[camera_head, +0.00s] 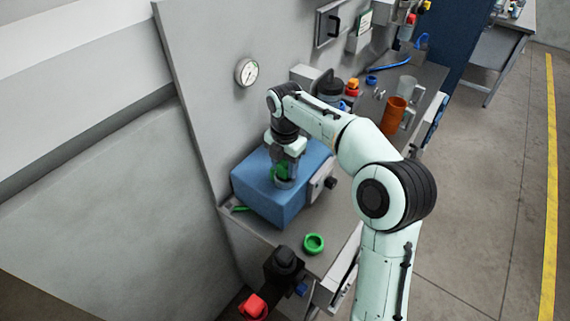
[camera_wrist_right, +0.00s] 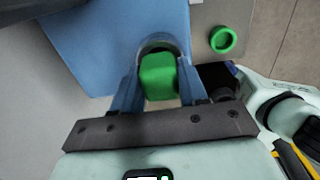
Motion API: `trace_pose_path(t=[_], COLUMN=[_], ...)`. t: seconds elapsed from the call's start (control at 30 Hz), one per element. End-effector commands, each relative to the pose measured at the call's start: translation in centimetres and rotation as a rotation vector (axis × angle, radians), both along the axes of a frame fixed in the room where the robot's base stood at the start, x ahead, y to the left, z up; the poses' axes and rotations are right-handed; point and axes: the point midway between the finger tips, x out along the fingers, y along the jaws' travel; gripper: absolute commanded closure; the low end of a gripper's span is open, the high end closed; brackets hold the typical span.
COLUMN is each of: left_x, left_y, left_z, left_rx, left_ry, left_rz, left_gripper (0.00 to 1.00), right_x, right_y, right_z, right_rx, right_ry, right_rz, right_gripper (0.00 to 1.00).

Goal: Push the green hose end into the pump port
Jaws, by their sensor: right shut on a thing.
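The pump is a blue box (camera_head: 262,205) on the bench, and it fills the top of the wrist view (camera_wrist_right: 105,45). Its port shows as a grey ring (camera_wrist_right: 160,41) at the far side of the fingers. The green hose end (camera_wrist_right: 158,77) is a green block between the fingers of my right gripper (camera_wrist_right: 157,88), which is shut on it. In the head view the green hose end (camera_head: 280,171) is partly hidden by my right gripper (camera_head: 285,168), just above the port. I cannot tell how deep it sits. My left gripper is not in view.
A green ring (camera_head: 314,243) lies on the bench in front of the pump. A black fitting (camera_head: 285,262) and a red part (camera_head: 253,306) are nearer. An orange cup (camera_head: 391,115) stands further along the bench. A gauge (camera_head: 247,72) is on the wall panel.

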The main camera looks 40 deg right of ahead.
Motion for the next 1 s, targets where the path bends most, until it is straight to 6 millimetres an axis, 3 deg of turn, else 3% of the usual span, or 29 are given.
trace_pose_path(t=[0.03,0.07,0.13,0.17,0.43,0.57,1.0], left_x=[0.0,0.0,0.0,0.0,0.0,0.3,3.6], left_y=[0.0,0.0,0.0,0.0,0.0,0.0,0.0], left_z=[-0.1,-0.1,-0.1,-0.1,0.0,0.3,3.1], left_rx=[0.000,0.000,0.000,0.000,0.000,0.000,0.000], left_ry=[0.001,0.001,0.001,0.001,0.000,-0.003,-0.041], left_rz=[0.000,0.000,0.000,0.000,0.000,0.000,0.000], left_gripper=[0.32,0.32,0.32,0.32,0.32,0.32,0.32], right_x=[-0.1,-0.1,-0.1,-0.1,0.0,0.0,0.2], right_y=[0.0,0.0,0.0,0.1,0.0,0.0,0.0], right_z=[-0.3,-0.3,-0.3,-0.3,-0.2,0.8,10.3], right_rx=[0.001,0.001,0.002,0.001,0.001,0.001,0.001], right_ry=[0.007,0.007,0.008,0.007,0.004,0.001,-0.003], right_rz=[0.000,0.001,0.001,0.001,0.001,0.000,0.001], right_gripper=[0.91,0.54,0.31,0.28,0.28,0.28,0.28])
